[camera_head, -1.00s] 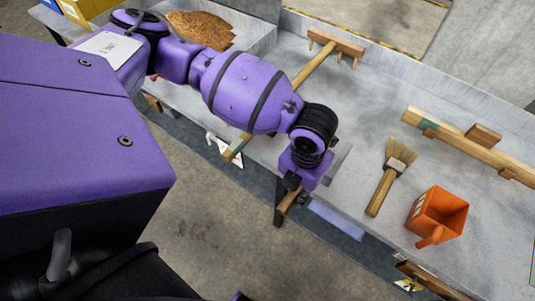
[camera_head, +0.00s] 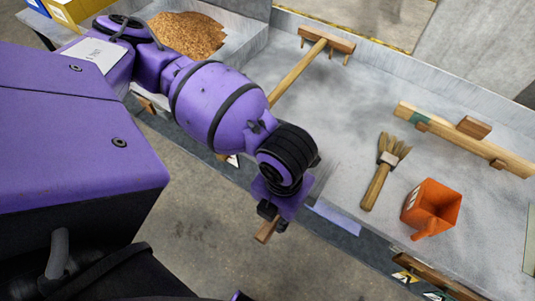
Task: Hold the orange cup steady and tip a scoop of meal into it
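The orange cup (camera_head: 431,208) stands on the grey worktop at the right, its handle toward the front edge. Brown meal (camera_head: 187,34) lies heaped in a grey bay at the upper left. My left gripper (camera_head: 270,216) is over the worktop's front edge, left of the cup and well apart from it. It is shut on a wooden handle (camera_head: 265,231), which appears to belong to the scoop. A thin grey shape (camera_head: 325,180) beside the gripper may be the scoop's pan; its contents cannot be seen. My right gripper is out of view.
A brush (camera_head: 380,175) lies just left of the cup. A long wooden bar (camera_head: 465,140) with blocks lies behind it. A wooden rake (camera_head: 300,72) lies behind my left arm. The worktop between rake and brush is clear.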

